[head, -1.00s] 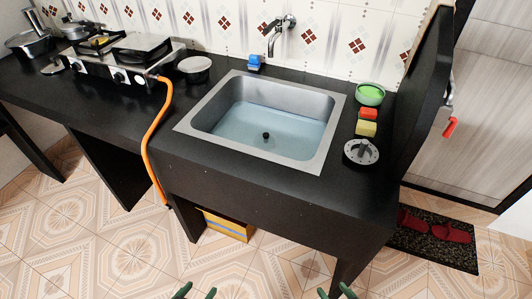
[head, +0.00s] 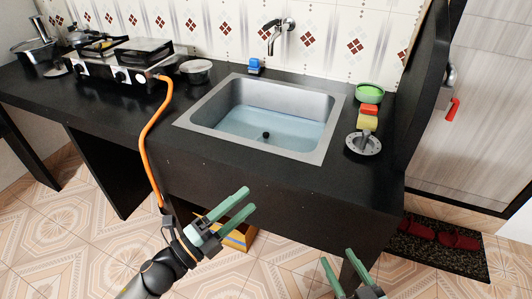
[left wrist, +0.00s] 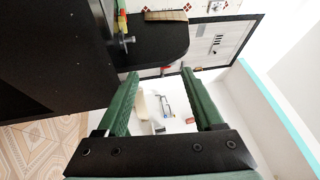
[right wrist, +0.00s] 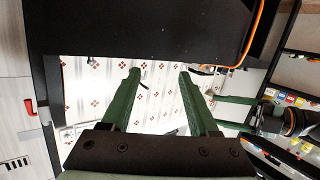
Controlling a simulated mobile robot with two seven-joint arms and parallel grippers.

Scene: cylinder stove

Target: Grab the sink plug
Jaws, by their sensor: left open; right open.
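A small black knob (head: 266,136), which looks like the sink plug, stands in the water on the floor of the metal sink (head: 180,121). A grey round disc with holes and an upright stem (head: 363,145) lies on the counter right of the sink; I cannot tell exactly what it is. My left gripper (head: 249,199) is open and empty in front of the counter's front face, below the sink. My right gripper (head: 338,257) is open and empty, lower and further right. Neither touches the plug. The wrist views do not show the plug.
Right of the sink stand a green bowl (head: 370,93) and red and yellow sponges (head: 369,110). A blue item (head: 254,65) and the tap (head: 281,33) are behind it. The stove (head: 115,64) and orange hose (head: 150,128) are left. The counter front lies close to both grippers.

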